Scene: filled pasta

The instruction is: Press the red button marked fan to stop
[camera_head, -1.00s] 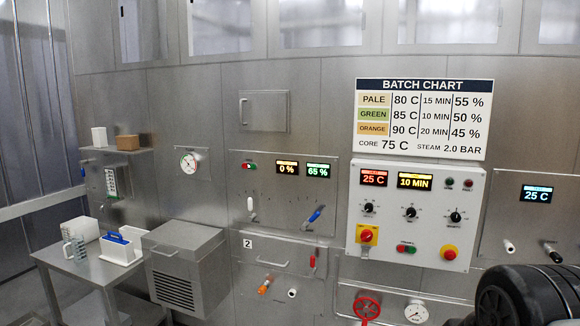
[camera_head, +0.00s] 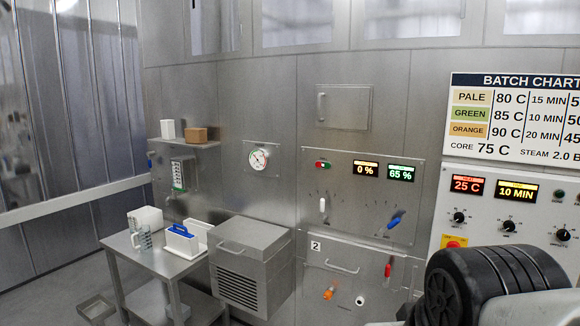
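A small red button (camera_head: 319,164) sits beside a green one at the top left of a steel control panel (camera_head: 340,230) on the wall. The label above the pair is too small to read. On the same panel, one display (camera_head: 366,170) reads 0 % and another (camera_head: 401,173) reads 65 %. A white lever (camera_head: 322,205) and a blue lever (camera_head: 396,218) are below. A black and grey part of my arm shows at the lower right, well apart from the buttons. My gripper is out of view.
A steel box with vents (camera_head: 240,284) juts out below and left of the panel. A steel table (camera_head: 160,262) with a jug and white containers stands further left. A white control box (camera_head: 490,215) and batch chart (camera_head: 520,118) are at the right.

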